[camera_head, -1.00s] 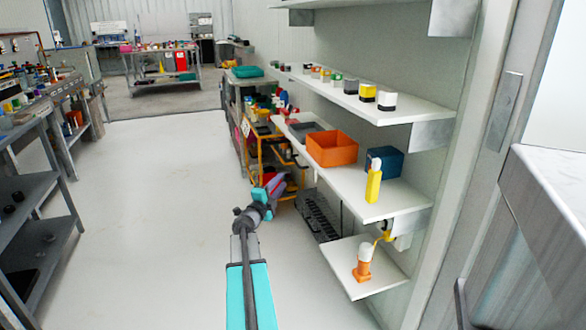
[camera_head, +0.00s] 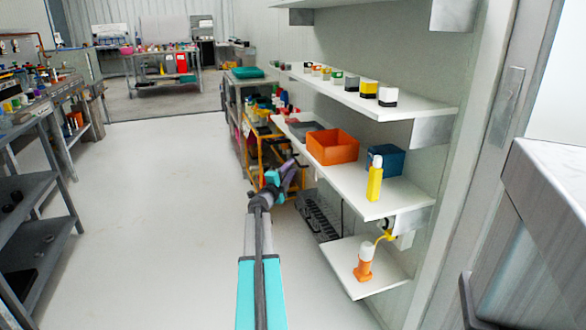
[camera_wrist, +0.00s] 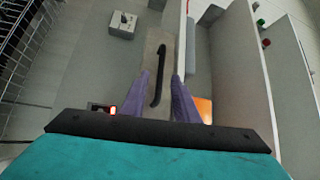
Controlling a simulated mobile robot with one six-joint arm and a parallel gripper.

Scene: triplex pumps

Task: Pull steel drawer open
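In the wrist view, a long black handle (camera_wrist: 158,75) stands out from a grey-beige panel (camera_wrist: 152,42), which looks like the steel drawer's front. My gripper (camera_wrist: 161,75) has its two purple fingers apart, one on each side of the handle in the picture. I see no clear contact, and the depth between fingertips and handle is hard to judge. In the head view my gripper (camera_head: 287,172) is small, by the orange-yellow cart, and the drawer cannot be made out.
White wall shelves (camera_head: 345,185) stand on the right, with an orange bin (camera_head: 332,147) and a blue box (camera_head: 386,161). An orange-yellow cart (camera_head: 252,150) is just beyond my gripper. A grey box with a knob (camera_wrist: 122,25) shows in the wrist view.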

